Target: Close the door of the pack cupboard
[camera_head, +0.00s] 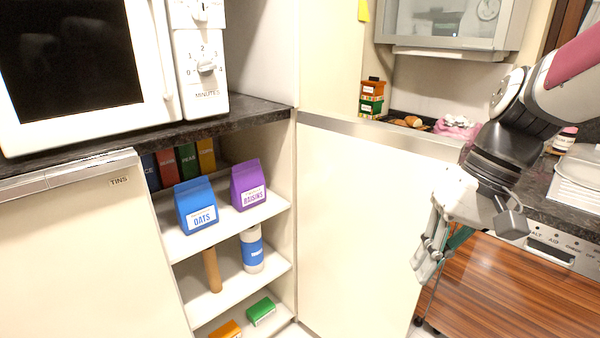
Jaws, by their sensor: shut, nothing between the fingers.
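The pack cupboard stands open, and its shelves (215,242) show in the head view. Its cream door (355,230) is swung wide open, hinged beside the right side of the shelves, with a metal strip along its top edge. My gripper (422,272) is shut and empty, pointing down at the door's free right edge. It hides part of that edge. I cannot tell whether it touches the door.
A blue oats pack (196,206), a purple raisins pack (247,185) and other packs stand on the shelves, inside the front edges. A shut "TINS" door (85,250) is on the left. A microwave (80,60) sits above. A wooden-front unit (515,290) stands right.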

